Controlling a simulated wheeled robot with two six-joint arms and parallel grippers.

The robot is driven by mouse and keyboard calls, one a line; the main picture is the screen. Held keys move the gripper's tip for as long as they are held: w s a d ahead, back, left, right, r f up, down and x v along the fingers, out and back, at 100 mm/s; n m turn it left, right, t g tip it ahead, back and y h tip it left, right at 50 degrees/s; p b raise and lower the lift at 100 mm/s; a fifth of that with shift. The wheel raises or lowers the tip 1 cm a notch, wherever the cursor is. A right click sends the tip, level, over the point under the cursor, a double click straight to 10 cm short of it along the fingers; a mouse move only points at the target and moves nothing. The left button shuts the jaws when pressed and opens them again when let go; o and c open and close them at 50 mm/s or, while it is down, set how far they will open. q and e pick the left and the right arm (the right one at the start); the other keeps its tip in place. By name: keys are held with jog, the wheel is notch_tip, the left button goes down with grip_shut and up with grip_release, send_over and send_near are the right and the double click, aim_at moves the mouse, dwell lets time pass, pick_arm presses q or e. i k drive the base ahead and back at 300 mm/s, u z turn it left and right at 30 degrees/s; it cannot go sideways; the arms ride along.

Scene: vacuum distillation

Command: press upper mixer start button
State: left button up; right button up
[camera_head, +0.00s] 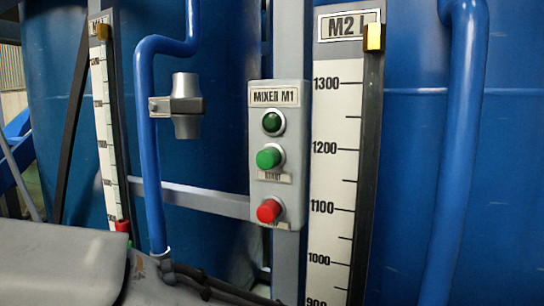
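The grey control box labelled "MIXER M1" (291,185) is mounted upright on a grey post in the middle of the view. At its top is a dark green round lamp (272,122) in a metal ring. Below it is a bright green start button (268,158), standing out from the box, with a small label under it that seems to read "START". Lowest is a red button (269,210) with a blurred label. Nothing touches the buttons. Neither gripper shows; a grey link, apparently of my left arm, fills the lower left corner.
A level scale marked "M2" (335,165) stands right of the box, with a yellow marker (374,37). Blue pipes (150,150) (458,150) run either side before large blue tanks. A grey fitting (187,106) sticks out from the left pipe. Space directly before the box looks clear.

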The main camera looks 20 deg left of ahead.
aim_at(267, 159)
jog(key=u, duration=0.25)
jog(key=k, duration=0.6)
jog(key=u, duration=0.6)
jog(key=k, duration=0.75)
jog(key=z, duration=0.25)
jog(key=i, duration=0.8)
